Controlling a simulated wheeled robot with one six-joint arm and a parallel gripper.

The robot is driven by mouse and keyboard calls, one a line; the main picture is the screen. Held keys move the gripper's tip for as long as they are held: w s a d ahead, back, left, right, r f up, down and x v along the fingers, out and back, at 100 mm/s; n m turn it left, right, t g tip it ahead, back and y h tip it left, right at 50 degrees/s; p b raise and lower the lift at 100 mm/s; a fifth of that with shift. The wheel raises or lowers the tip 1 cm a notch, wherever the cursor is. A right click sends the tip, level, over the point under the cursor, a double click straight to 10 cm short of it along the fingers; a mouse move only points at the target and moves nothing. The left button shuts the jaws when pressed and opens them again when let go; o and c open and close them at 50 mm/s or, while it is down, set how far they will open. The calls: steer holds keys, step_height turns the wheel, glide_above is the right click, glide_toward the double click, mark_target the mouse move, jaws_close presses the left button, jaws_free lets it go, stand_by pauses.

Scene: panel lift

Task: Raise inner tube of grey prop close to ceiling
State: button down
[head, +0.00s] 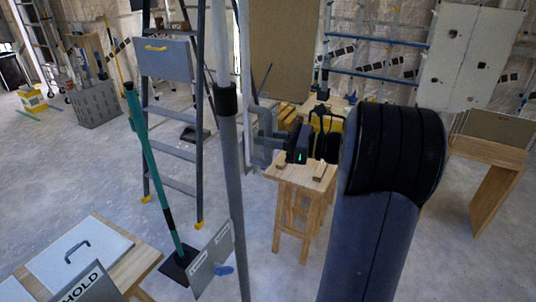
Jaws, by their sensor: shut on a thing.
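The grey prop (235,190) stands upright left of the middle, a thick grey outer tube with a black collar (227,98) at its top. Its lighter inner tube (222,45) rises from the collar and leaves the picture at the top edge. A thin pale upright bar (245,50) runs just right of the inner tube. My gripper (256,140) is right of the prop, pointing left, its fingers at the prop just below collar height in the picture. It is shut on part of the prop. The exact contact is partly hidden behind the tube. The ceiling and the prop's top are out of view.
A blue-grey stepladder (172,112) stands just left of the prop. A green-handled tool (155,170) leans near it. A wooden sawhorse stand (300,180) is behind my gripper. A table with a white panel (80,255) is at lower left. A wooden bench (488,150) stands right.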

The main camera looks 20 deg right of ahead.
step_height(320, 180, up, 25)
steer(key=shift+f, duration=0.15)
stand_by(0.4)
steer(key=c, duration=1.3)
jaws_free()
steer(key=shift+f, duration=0.15)
steer(key=b+v, duration=0.1)
steer(key=v, duration=0.9)
steer(key=shift+s+d, duration=0.25)
steer(key=shift+d, duration=0.05)
steer(key=p, duration=0.1)
glide_toward(245, 39)
steer(key=w+a+r, duration=0.2)
steer(key=w+a, duration=0.1)
steer(key=a, duration=0.1)
steer(key=shift+w+f, duration=0.25)
steer(key=shift+f, duration=0.75)
